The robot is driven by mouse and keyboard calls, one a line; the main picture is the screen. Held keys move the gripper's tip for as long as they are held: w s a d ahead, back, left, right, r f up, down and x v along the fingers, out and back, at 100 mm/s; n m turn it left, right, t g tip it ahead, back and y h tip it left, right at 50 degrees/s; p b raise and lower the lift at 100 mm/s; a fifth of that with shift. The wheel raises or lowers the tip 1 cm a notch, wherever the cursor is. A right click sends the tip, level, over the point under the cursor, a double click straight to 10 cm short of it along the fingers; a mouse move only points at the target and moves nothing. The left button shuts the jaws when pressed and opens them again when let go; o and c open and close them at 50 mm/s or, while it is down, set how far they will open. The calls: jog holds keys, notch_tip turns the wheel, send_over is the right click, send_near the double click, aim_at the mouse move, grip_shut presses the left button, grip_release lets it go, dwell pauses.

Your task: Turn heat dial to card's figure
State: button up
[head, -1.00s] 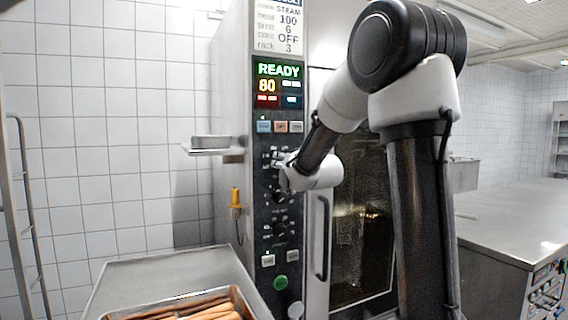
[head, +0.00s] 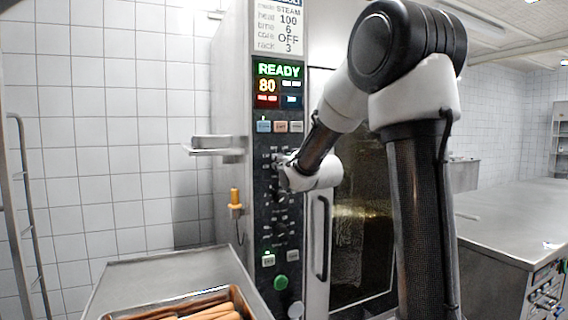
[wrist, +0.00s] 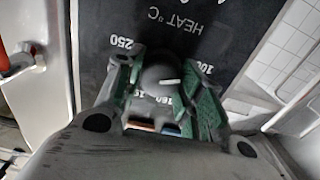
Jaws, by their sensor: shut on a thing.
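The heat dial (wrist: 160,76) is a dark round knob with a white mark, seen in the wrist view on a black panel lettered HEAT °C, with 250 and a partly hidden figure beside it. My gripper (wrist: 170,90) is shut on it, its green-lined fingers on either side. In the head view my gripper (head: 284,172) is at the oven's control panel (head: 263,215) and hides the dial. The card (head: 279,27) above the display reads steam, heat 100, time 6, core OFF, rack 3. The display (head: 279,83) shows READY and 80.
More knobs (head: 279,228) and a green button (head: 280,283) sit lower on the panel. The oven door handle (head: 321,238) is close to the right. A tray of sausages (head: 205,309) stands at the front. A steel counter (head: 515,225) is at right.

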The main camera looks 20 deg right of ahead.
jog(key=o, duration=1)
jog(key=s, duration=1.2)
